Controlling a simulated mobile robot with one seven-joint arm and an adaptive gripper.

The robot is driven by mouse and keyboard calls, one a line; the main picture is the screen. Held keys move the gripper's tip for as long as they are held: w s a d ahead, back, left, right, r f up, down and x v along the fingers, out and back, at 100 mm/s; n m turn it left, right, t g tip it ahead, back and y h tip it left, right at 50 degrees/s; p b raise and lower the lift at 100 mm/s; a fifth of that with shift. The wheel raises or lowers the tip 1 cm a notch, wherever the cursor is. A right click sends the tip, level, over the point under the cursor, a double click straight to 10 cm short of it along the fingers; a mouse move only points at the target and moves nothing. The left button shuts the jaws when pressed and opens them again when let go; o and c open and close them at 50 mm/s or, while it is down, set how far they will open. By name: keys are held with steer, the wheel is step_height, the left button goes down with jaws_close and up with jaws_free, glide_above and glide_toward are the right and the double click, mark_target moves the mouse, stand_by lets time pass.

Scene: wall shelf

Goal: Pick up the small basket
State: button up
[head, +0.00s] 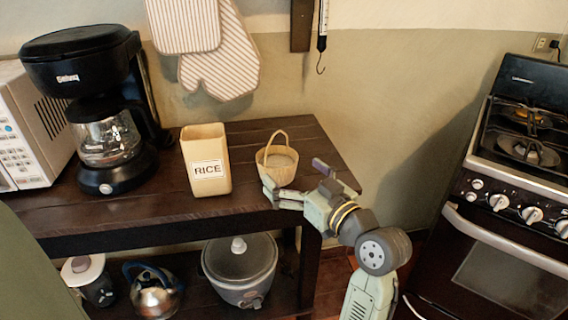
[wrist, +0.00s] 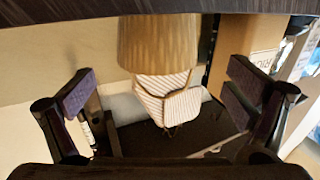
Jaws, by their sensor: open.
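The small basket (head: 282,160) is tan and woven with a thin arched handle. It stands upright on the dark wooden table near its right end. My gripper (head: 295,180) is open and empty at the basket's front right, with one finger overlapping the basket's lower front in the head view. In the wrist view the picture is inverted, and the ribbed basket side (wrist: 158,42) shows at the top, in line with the gap between the spread fingers of my gripper (wrist: 162,88). Whether a finger touches the basket I cannot tell.
A rice canister (head: 206,158) stands left of the basket; it also shows in the wrist view (wrist: 262,60). A coffee maker (head: 90,100) and microwave (head: 28,125) are farther left. Striped mitts (head: 220,65) hang behind. A rice cooker (head: 240,265) sits below. A stove (head: 510,200) is at right.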

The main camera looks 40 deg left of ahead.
mark_target(277, 157)
steer(key=shift+x, duration=0.9)
steer(key=p+x, duration=0.2)
steer(key=x, duration=0.2)
steer(key=shift+w+r, duration=0.2)
steer(key=shift+w+a+f, duration=0.15)
steer(key=shift+a, duration=0.35)
steer(key=shift+c, duration=0.4)
steer(key=c, duration=1.4)
